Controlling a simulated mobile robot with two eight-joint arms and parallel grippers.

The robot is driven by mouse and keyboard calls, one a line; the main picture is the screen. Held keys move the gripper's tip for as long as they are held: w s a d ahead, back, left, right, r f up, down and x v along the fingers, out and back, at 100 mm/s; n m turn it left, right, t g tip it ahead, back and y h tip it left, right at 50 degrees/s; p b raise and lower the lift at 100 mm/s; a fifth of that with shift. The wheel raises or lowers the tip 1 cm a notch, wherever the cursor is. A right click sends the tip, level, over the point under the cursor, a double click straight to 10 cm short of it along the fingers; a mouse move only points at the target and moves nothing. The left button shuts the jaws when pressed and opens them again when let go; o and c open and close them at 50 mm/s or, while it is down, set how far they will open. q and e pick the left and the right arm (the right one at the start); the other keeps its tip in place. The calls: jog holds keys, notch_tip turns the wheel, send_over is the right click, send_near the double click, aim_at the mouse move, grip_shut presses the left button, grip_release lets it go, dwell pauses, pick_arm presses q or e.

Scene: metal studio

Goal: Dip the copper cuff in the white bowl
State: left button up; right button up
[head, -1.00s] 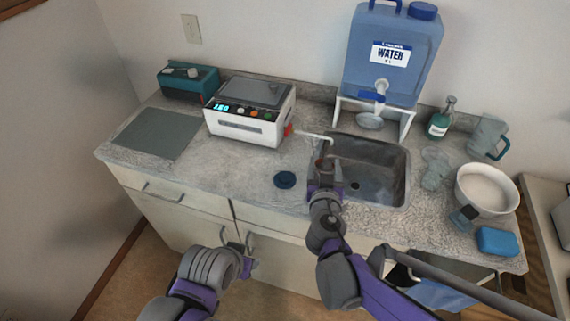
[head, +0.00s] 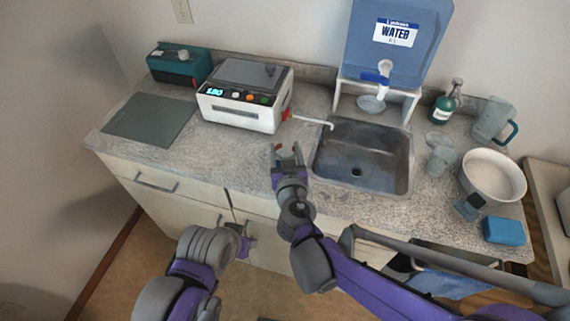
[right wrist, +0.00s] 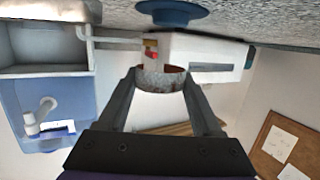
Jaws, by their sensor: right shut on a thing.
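The copper cuff (right wrist: 160,80), a short open ring with a grey, mottled outside and rusty brown inside, sits between my right fingers in the right wrist view. My right gripper (head: 287,152) is shut on it, above the counter's front part, left of the sink. In the head view the cuff is too small to make out clearly. The white bowl (head: 493,175) stands on the counter at the far right, well apart from the cuff. My left gripper (head: 245,238) is low in front of the cabinet doors; its jaw state is unclear.
The sink (head: 362,158) lies between my right gripper and the bowl. A blue sponge (head: 503,230), a clear cup (head: 438,160), a green bottle (head: 444,104) and a pitcher (head: 492,120) crowd the bowl. A white heater box (head: 243,97) stands behind left. A dark blue disc (right wrist: 172,12) lies near the gripper.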

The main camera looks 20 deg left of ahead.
notch_tip(320, 180, down, 5)
jog(key=shift+f+b, duration=0.1)
jog(key=shift+b, duration=0.2)
jog(key=o, duration=1.4)
jog(key=shift+c, duration=0.2)
jog(key=shift+f, duration=0.15)
jog(key=v, duration=1)
jog(key=shift+s+d+r, duration=0.15)
jog(key=shift+s+r, duration=0.05)
jog(key=shift+s, duration=0.15)
